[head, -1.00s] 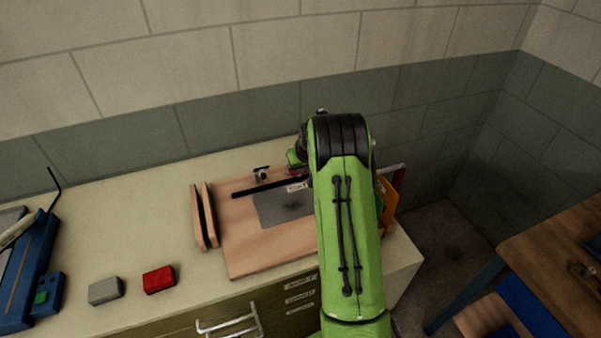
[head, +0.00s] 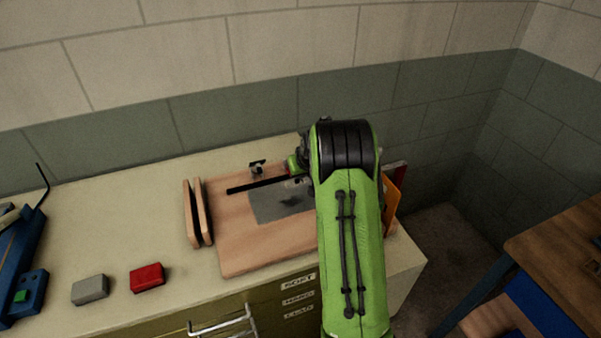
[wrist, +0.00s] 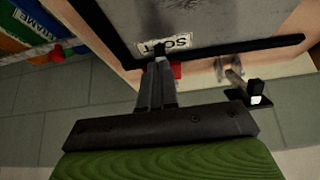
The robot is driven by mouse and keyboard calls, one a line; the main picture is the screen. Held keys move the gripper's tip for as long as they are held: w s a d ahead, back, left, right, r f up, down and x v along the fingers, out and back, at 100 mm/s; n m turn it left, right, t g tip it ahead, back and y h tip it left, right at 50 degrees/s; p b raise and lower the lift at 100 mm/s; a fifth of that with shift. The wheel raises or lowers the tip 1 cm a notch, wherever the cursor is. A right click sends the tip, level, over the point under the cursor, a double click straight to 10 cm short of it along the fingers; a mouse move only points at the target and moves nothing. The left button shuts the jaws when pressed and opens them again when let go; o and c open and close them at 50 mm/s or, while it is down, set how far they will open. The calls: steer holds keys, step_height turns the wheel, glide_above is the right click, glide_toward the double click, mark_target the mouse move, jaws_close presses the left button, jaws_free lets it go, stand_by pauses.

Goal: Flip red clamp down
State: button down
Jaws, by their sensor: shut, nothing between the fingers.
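A small red part (wrist: 176,70), seemingly the red clamp's handle, shows just right of my fingers in the wrist view; the rest of that clamp is hidden. My gripper (wrist: 161,52) is shut and empty, its fingertips over the black bar by the "SOFT" label. I cannot tell whether it touches the red part. A second clamp with a dark tip (wrist: 236,80) stands further right, apart from my fingers; it also shows in the head view (head: 257,168). The grey sheet (head: 275,208) lies on the wooden board (head: 235,255) under the black bar (head: 256,186).
Two upright wooden strips (head: 198,214) stand left of the board. A red block (head: 147,278) and a grey block (head: 90,290) lie at the bench's front left. Coloured binders (wrist: 25,25) show upper left in the wrist view. The wall (head: 235,116) is close behind the bench.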

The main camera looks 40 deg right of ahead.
steer(key=p+v, duration=0.2)
steer(key=v, duration=1.1)
steer(key=s+a+r, duration=0.3)
steer(key=a+r, duration=0.2)
steer(key=a, duration=0.2)
steer(key=s+a+r+n+y, duration=0.15)
steer(key=s+a+r, duration=0.25)
steer(key=s+a, duration=0.85)
steer(key=s, duration=0.4)
steer(key=s+a+f+n, duration=0.1)
steer(key=s+a, duration=0.2)
steer(key=s, duration=0.4)
steer(key=shift+s+a+f+g, duration=0.25)
steer(key=shift+f+g, duration=0.05)
steer(key=c, duration=1.8)
jaws_free()
steer(key=shift+n, duration=0.25)
steer(key=shift+c, duration=0.2)
